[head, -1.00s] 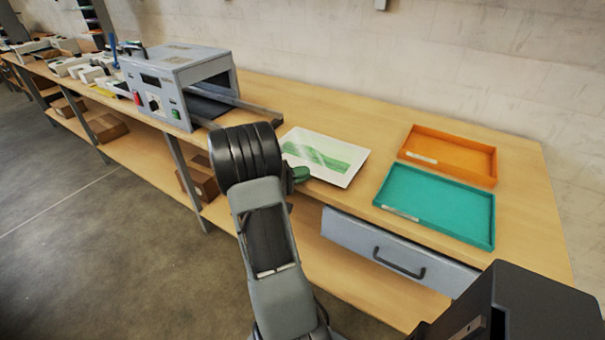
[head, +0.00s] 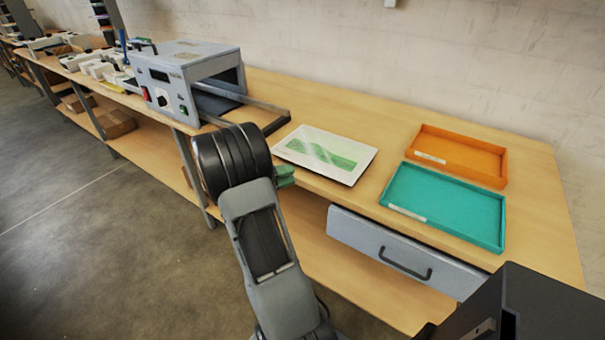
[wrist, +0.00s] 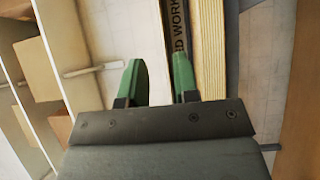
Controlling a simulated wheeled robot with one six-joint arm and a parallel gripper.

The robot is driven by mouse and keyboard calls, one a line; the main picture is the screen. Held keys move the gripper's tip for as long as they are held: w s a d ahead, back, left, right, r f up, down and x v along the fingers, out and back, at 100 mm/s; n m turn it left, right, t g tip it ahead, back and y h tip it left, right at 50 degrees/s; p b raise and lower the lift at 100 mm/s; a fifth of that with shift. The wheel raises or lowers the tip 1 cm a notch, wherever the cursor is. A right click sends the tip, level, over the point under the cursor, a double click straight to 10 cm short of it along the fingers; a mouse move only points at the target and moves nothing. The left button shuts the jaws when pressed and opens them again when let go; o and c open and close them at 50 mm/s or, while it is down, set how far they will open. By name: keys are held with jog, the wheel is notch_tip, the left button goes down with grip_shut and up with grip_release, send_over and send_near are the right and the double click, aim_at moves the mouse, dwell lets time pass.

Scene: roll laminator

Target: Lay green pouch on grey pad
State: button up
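A flat white-bordered piece with a green pattern, which looks like the green pouch (head: 325,153), lies on the bench right of the laminator. I cannot tell whether a separate tray or pad is under it. No grey pad is clearly identifiable; a dark grey surface (head: 212,101) shows at the laminator's opening. My gripper (head: 284,176) is in front of the bench's front edge, left of and nearer than the pouch, not touching it. In the wrist view its green fingers (wrist: 160,82) are apart with nothing between them. The pouch is not recognisable there.
The grey laminator (head: 185,80) stands left, with dark rails (head: 265,115) reaching right. A teal tray (head: 445,205) and an orange tray (head: 457,155) lie right. A drawer (head: 400,250) is under the bench front. Bare wood lies behind the pouch.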

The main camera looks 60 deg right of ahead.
jog(key=a+n+t+y, duration=0.3)
jog(key=a+t+y, duration=0.4)
jog(key=a, duration=0.9)
jog(key=s+a+n+t+y, duration=0.1)
jog(key=a+n+t+y, duration=0.3)
jog(key=a, duration=1.3)
jog(key=t+y, duration=0.3)
jog(key=shift+a+r+y, duration=0.15)
jog(key=shift+r+y, duration=0.15)
jog(key=shift+r, duration=0.1)
jog(key=shift+r, duration=0.1)
notch_tip(320, 180, up, 7)
jog(key=p, duration=0.6)
jog(key=shift+s, duration=0.15)
